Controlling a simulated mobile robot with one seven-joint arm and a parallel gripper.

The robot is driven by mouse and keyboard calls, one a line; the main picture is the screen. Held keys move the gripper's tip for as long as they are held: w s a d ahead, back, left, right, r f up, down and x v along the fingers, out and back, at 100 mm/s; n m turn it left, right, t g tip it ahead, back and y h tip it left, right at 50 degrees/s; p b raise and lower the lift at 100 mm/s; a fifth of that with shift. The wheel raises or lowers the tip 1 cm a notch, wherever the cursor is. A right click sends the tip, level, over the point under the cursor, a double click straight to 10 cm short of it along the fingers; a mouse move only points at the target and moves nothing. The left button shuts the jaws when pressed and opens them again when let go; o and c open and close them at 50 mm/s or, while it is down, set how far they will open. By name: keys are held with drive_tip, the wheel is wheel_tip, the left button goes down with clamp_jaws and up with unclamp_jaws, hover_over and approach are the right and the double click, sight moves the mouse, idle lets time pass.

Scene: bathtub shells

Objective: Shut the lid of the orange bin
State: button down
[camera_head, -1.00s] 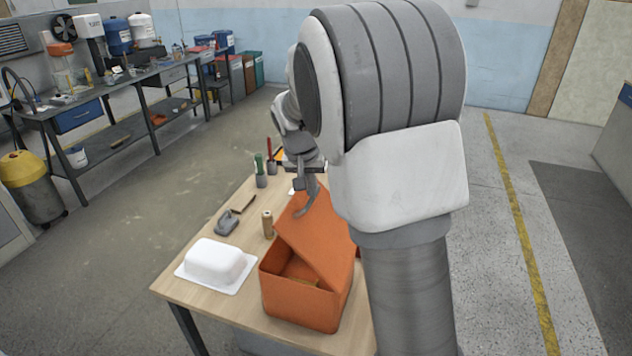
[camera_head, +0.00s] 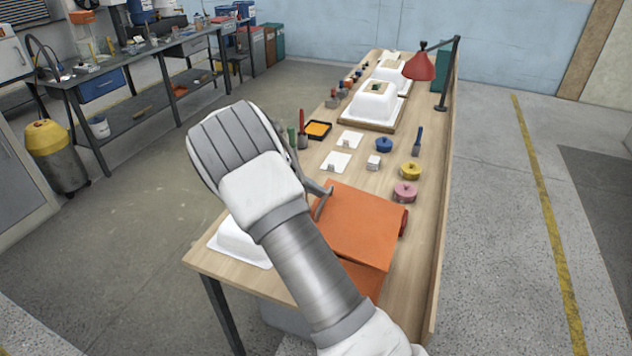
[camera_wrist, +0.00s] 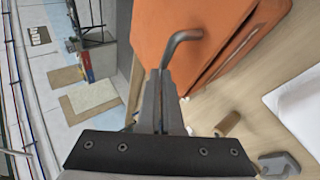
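The orange bin (camera_head: 368,280) stands on the near part of the wooden table, partly hidden by my arm. Its orange lid (camera_head: 362,222) lies over the top; my arm hides much of the near edge, so I cannot tell whether it is fully down. In the wrist view the bin (camera_wrist: 205,25) fills the upper middle, with dark seams along its side. My gripper (camera_wrist: 163,75) is closed around a grey bent rod (camera_wrist: 185,37), whose hooked tip is in front of the orange surface. In the head view the rod (camera_head: 323,203) is at the lid's left edge; contact is unclear.
A white moulded shell (camera_head: 238,245) is left of the bin, partly behind my arm. Pink (camera_head: 405,191) and yellow (camera_head: 410,170) rolls stand beyond the bin. A red lamp (camera_head: 420,66) and more white shells (camera_head: 376,102) are at the far end. Floor to the right is clear.

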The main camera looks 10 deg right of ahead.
drive_tip(key=shift+w+a+f+b, duration=0.15)
drive_tip(key=shift+f+b, duration=0.25)
drive_tip(key=shift+f, duration=0.45)
drive_tip(key=shift+w+a+f+b, duration=0.15)
drive_tip(key=shift+f+b, duration=0.25)
drive_tip(key=shift+f, duration=0.45)
drive_tip(key=shift+s+f, duration=0.1)
drive_tip(key=shift+f, duration=0.05)
